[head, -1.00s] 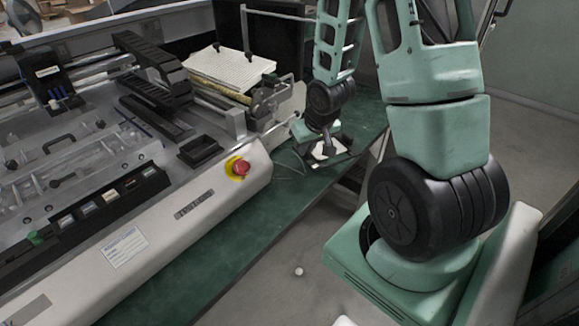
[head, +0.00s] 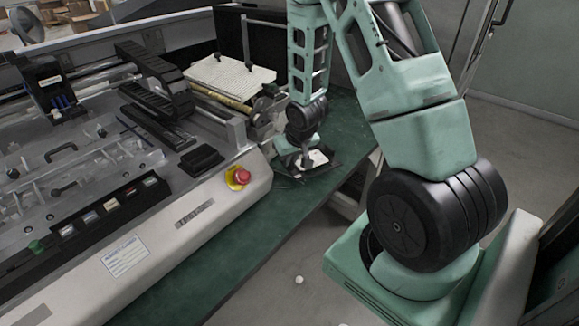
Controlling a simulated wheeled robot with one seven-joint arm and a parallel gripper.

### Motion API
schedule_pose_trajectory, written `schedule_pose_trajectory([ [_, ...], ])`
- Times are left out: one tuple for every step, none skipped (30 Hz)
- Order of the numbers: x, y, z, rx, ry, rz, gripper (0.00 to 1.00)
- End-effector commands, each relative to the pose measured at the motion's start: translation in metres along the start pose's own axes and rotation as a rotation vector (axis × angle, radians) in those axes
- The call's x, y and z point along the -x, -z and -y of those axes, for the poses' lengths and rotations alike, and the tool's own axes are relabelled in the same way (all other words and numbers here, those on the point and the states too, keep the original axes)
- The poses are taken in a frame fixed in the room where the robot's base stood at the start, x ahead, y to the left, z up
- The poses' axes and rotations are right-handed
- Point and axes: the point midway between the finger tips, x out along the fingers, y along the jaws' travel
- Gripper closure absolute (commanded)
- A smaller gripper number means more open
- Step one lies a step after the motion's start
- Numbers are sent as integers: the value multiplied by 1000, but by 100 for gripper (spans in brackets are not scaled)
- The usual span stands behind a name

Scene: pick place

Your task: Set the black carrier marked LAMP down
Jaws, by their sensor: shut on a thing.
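The black carrier (head: 327,168) is a flat dark piece with a white patch on top, at the right end of the green bench. Any LAMP marking is too small to read. My gripper (head: 305,162) points down over its left part and is shut on it. The fingertips are small and partly hidden by the wrist. The carrier looks level and very low over the green bench top (head: 235,222); I cannot tell whether it touches.
A large grey machine (head: 205,200) with a red stop button (head: 239,177) fills the left of the bench. A stack of paper (head: 230,76) lies behind. The bench's front edge runs close to the carrier; green bench top is free at the front.

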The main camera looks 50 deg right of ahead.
Motion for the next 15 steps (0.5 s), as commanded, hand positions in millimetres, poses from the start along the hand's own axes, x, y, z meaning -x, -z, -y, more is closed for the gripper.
schedule_pose_trajectory([
  [-8,-5,1,2,0,5,100],
  [-12,-6,1,1,0,6,100],
  [-18,-9,0,1,0,6,100],
  [-22,-10,0,1,-1,5,100],
  [-25,-12,0,1,-1,5,100],
  [-26,-9,1,1,0,2,100],
  [-28,-9,2,1,0,2,100],
  [-29,-9,2,0,0,1,100],
  [-30,-9,2,0,0,1,100],
  [-31,-9,2,0,0,0,100],
  [-31,-9,2,-1,0,0,100],
  [-31,-9,2,-1,0,0,100],
  [-31,-9,2,-1,0,0,100],
  [-31,-9,2,-1,0,0,100],
  [-31,-9,2,0,0,0,100],
])
